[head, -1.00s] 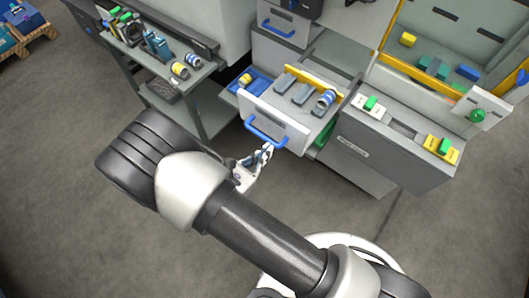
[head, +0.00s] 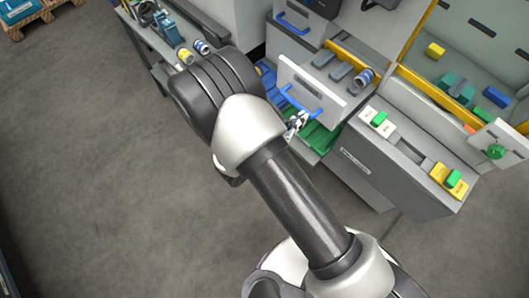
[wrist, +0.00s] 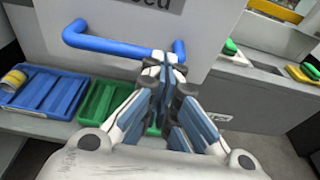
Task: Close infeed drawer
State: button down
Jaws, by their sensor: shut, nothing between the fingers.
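The infeed drawer (head: 312,86) is a light grey drawer with a blue bar handle (head: 300,101). It stands partly open, with grey pieces and a blue-and-white cylinder (head: 363,77) inside. Its front fills the top of the wrist view (wrist: 215,25), with a partly cut-off label ending in "ed". The handle crosses the upper left there (wrist: 105,44). My gripper (head: 297,121) is shut and empty, with its fingertips (wrist: 165,66) at the drawer front near the handle's right end. I cannot tell whether they touch it.
Below the drawer are a blue tray (wrist: 45,93) and green trays (wrist: 104,100). A grey cabinet (head: 350,155) with white and yellow switch panels stands to the right. A closed-looking drawer (head: 303,22) is above. Open floor lies at the left.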

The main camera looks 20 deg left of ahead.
aim_at(344, 85)
jog(key=r+b+x, duration=0.1)
jog(key=x, duration=0.6)
jog(key=r+b+x, duration=0.1)
jog(key=r+x, duration=0.1)
jog(key=x, duration=0.6)
jog(key=w+r+b+x, duration=0.1)
jog(key=b+x, duration=0.1)
jog(key=x, duration=0.5)
jog(key=shift+w+d+r, duration=0.3)
jog(key=shift+w+d, duration=0.15)
jog(key=shift+w, duration=0.25)
jog(key=shift+r, duration=0.1)
jog(key=shift+r, duration=0.1)
